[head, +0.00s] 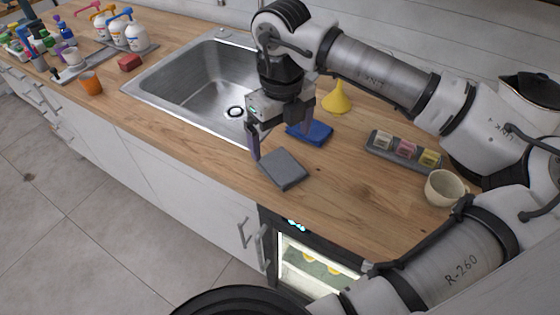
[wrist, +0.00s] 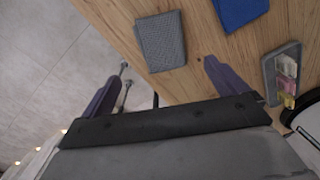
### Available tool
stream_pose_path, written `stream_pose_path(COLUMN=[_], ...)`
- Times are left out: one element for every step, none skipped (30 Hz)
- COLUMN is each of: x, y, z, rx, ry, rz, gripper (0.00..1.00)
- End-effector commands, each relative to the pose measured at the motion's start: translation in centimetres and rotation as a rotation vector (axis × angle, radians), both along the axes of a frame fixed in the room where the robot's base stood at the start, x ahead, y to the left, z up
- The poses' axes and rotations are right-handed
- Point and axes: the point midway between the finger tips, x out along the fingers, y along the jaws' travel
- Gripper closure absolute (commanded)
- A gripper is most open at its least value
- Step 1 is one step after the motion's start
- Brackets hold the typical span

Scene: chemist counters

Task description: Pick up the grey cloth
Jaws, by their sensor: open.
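The grey cloth (head: 282,169) lies folded flat on the wooden counter, close to its front edge, to the right of the sink. In the wrist view the grey cloth (wrist: 161,41) shows a woven texture and lies beyond the fingertips, between their lines. My gripper (head: 280,142) is open and empty, just behind and above the cloth in the head view. In the wrist view the two purple fingers of my gripper (wrist: 165,78) are spread wide. Whether a finger touches the cloth I cannot tell.
A blue cloth (head: 312,133) lies behind the grey one, with a yellow funnel (head: 337,98) beyond. A grey tray of small jars (head: 405,151) and a beige mug (head: 445,188) stand to the right. The sink (head: 205,85) is to the left. Bare counter lies right of the cloth.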

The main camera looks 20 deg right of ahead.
Motion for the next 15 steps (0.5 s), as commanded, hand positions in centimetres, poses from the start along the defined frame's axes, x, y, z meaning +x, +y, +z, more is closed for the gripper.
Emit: stream_pose_path(x=[-0.1, -0.1, 0.0, 0.0, 0.0, 0.0, 0.0, 0.0, 0.0, 0.0, 0.0, 0.0, 0.0, 0.0, 0.0], y=[0.1, 0.1, 0.0, 0.0, 0.1, 0.1, 0.1, 0.1, 0.0, 0.0, 0.0, 0.0, -0.1, -0.1, -0.2], z=[-0.8, -1.3, -1.9, -2.3, -2.6, -2.9, -3.1, -3.3, -3.5, -3.6, -3.8, -4.3, -4.7, -5.1, -5.7], rx=[0.003, 0.004, 0.002, 0.003, 0.003, 0.002, 0.002, 0.002, 0.002, 0.003, 0.003, 0.005, 0.006, 0.006, 0.006], ry=[0.001, 0.002, 0.001, 0.001, 0.0, -0.001, -0.001, 0.0, 0.0, 0.001, 0.001, 0.001, 0.002, 0.001, 0.001], rz=[0.002, 0.001, 0.001, 0.0, 0.0, 0.0, 0.001, 0.001, 0.001, 0.001, 0.001, 0.001, 0.002, 0.001, 0.001], gripper=[0.02, 0.02, 0.02, 0.02, 0.02, 0.02, 0.02, 0.02, 0.02, 0.02, 0.02, 0.02, 0.02, 0.02, 0.02])
